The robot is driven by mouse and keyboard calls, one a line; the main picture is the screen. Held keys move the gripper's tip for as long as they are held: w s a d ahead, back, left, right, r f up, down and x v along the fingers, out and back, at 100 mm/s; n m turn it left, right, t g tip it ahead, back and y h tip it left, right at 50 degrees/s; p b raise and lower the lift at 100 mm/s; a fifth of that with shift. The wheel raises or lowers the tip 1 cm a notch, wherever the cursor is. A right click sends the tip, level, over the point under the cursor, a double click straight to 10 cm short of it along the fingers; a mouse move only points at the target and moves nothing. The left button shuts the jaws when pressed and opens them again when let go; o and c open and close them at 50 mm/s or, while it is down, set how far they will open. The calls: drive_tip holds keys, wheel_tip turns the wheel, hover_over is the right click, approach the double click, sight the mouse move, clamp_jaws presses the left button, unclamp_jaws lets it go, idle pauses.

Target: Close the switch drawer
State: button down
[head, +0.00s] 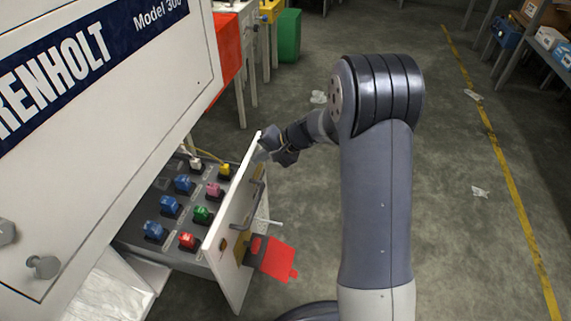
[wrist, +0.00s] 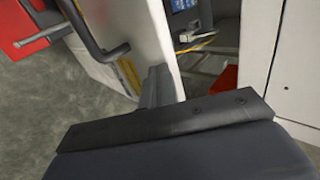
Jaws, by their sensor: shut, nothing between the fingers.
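The switch drawer stands pulled out of the white machine, its white front panel (head: 232,232) toward the right in the head view. Inside are rows of coloured switches, blue, green, red, pink, yellow and white. A grey bar handle (wrist: 88,32) is on the panel's outer face in the wrist view. My gripper (head: 266,150) is at the far upper corner of the panel, on its outer side. Its fingers (wrist: 157,87) are shut and empty, close to the panel (wrist: 140,40). I cannot tell whether they touch it.
A red tag (head: 275,257) sticks out from the lower near part of the drawer front. The white machine (head: 110,110) fills the left. Small tables and a green bin (head: 289,36) stand behind. Open grey floor (head: 470,200) lies to the right.

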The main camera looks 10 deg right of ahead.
drive_tip(key=w+a, duration=0.3)
drive_tip(key=a, duration=0.5)
drive_tip(key=w+a+p, duration=0.1)
drive_tip(key=w+a, duration=0.3)
drive_tip(key=a, duration=0.5)
drive_tip(key=shift+w+a, duration=0.15)
